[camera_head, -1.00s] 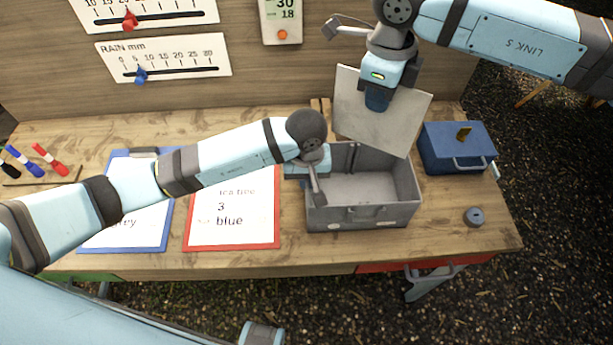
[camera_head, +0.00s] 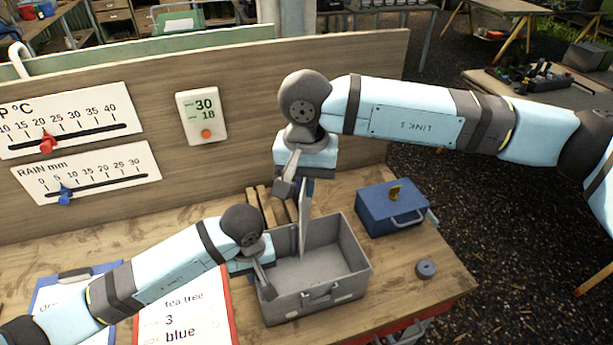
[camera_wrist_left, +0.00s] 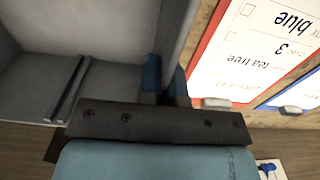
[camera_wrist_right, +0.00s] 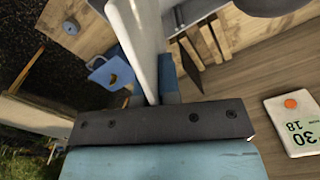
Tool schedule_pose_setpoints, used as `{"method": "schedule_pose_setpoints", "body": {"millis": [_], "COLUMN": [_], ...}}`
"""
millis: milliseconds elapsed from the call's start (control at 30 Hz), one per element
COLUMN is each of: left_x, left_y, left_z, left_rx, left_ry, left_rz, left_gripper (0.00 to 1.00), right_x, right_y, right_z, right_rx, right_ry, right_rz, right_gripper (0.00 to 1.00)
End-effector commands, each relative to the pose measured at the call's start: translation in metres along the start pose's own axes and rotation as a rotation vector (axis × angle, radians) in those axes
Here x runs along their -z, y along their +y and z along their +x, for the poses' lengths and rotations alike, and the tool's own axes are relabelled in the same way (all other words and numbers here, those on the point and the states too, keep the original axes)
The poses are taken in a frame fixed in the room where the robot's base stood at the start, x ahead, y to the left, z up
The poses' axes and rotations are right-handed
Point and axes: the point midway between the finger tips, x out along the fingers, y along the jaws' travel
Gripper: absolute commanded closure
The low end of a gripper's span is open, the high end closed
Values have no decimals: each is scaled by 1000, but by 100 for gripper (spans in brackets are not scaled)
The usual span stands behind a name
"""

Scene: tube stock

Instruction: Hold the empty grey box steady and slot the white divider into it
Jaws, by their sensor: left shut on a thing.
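The grey box (camera_head: 345,292) stands open on the table, with nothing lying in it. My left gripper (camera_head: 262,278) is shut on its left wall; in the left wrist view the fingers (camera_wrist_left: 165,80) straddle the wall (camera_wrist_left: 174,40). A ridged slot (camera_wrist_left: 68,92) shows on an inner wall. My right gripper (camera_head: 306,184) is shut on the white divider (camera_head: 304,222), which hangs upright, nearly edge-on to the head view. The divider's lower end overlaps the box opening; I cannot tell how deep it reaches. The divider also shows in the right wrist view (camera_wrist_right: 142,35).
A blue box (camera_head: 385,212) and a small grey roll (camera_head: 426,269) are to the right. Wooden slats (camera_head: 272,205) lie behind the grey box. Clipboards, one red-edged (camera_head: 180,310), lie left. A wooden panel (camera_head: 230,160) with gauges stands behind.

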Motion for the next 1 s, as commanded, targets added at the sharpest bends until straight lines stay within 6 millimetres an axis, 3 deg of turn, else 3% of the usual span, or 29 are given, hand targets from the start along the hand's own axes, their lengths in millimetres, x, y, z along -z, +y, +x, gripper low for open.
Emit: {"method": "schedule_pose_setpoints", "body": {"millis": [133, 333, 667, 1000], "left_x": [0, 0, 0, 0], "left_y": [0, 0, 0, 0], "left_z": [0, 0, 0, 0], "left_rx": [0, 0, 0, 0], "left_ry": [0, 0, 0, 0], "left_rz": [0, 0, 0, 0], "left_gripper": [100, 100, 100, 100], "right_x": [-2, -4, -4, -4], "right_y": [0, 0, 0, 0], "right_z": [5, 8, 22, 57], "right_rx": [0, 0, -1, -1], "right_ry": [0, 0, -1, -1], "right_rz": [-241, -412, -439, -436], "right_gripper": [100, 100, 100, 100]}}
